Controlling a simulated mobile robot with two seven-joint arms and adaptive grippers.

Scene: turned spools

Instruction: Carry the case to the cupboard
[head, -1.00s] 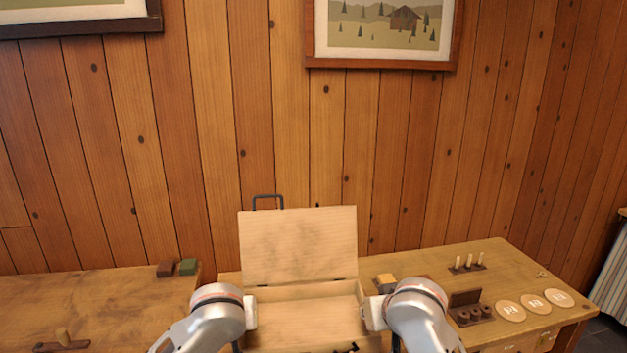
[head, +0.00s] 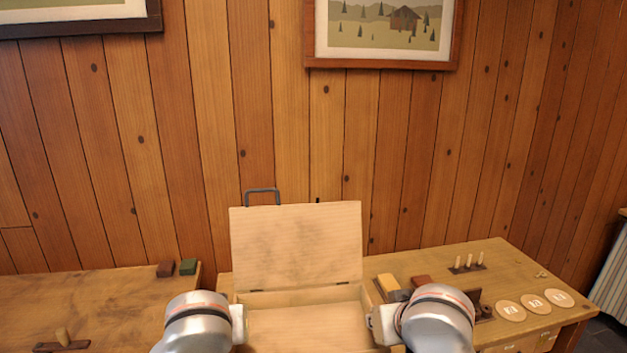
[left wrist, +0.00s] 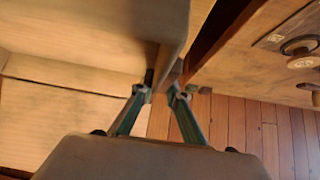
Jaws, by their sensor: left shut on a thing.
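The case (head: 295,246) is a pale wooden box at the lower middle of the head view, its hinged lid raised and a dark handle (head: 262,192) standing up behind the lid. Its front is cut off by the frame. My left arm's end (head: 200,322) is at its left side and my right arm's end (head: 436,318) at its right side. In the left wrist view my left gripper (left wrist: 163,92) is shut on a wooden part of the case.
A workbench (head: 500,254) behind and to the right bears pegs (head: 468,262), round pale discs (head: 535,302) and a yellow block (head: 388,282). Another bench (head: 90,300) at left bears a dark red and a green block (head: 188,267). A plank wall stands close behind.

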